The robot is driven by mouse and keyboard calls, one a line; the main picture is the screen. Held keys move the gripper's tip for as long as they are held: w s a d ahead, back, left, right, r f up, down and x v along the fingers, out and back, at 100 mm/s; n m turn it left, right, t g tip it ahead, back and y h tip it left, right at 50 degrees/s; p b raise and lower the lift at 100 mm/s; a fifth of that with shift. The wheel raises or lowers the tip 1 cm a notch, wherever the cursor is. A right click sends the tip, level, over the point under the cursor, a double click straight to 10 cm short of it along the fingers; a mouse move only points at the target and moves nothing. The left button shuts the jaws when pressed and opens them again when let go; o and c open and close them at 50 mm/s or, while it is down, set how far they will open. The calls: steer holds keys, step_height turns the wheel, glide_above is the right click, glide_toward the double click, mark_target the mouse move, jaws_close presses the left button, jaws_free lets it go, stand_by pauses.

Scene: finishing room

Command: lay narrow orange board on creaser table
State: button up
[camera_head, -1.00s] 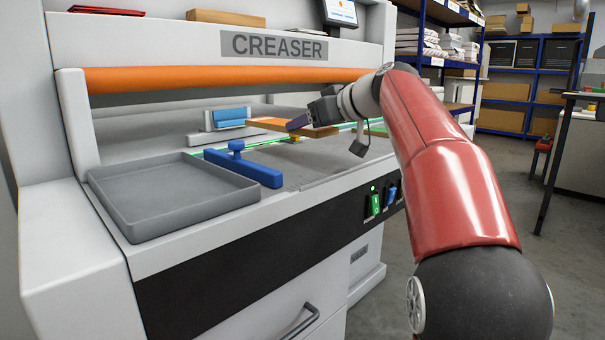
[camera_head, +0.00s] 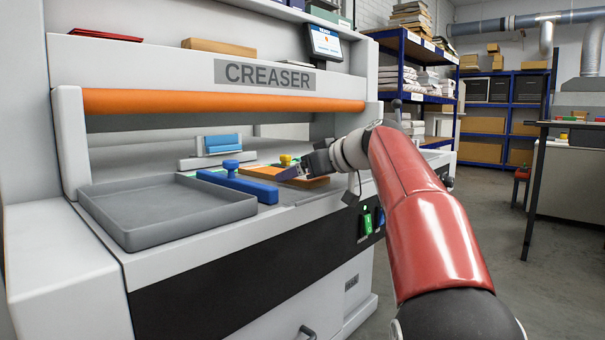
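The narrow orange board (camera_head: 257,171) is low over the creaser table (camera_head: 300,196), to the right of the blue bar with a knob. I cannot tell for sure whether its underside touches the table. My gripper (camera_head: 289,174) is at the board's middle and looks shut on it; the fingers are small and partly hidden by the board and wrist. The board's right end (camera_head: 318,182) shows in front of my wrist.
A blue bar with a knob (camera_head: 238,187) lies close to the board's left. A yellow knob (camera_head: 285,160) stands just behind the board. A grey tray (camera_head: 165,236) fills the table's left. An orange roller (camera_head: 220,102) spans above.

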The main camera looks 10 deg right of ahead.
steer(key=v, duration=1.2)
steer(key=shift+f, duration=0.1)
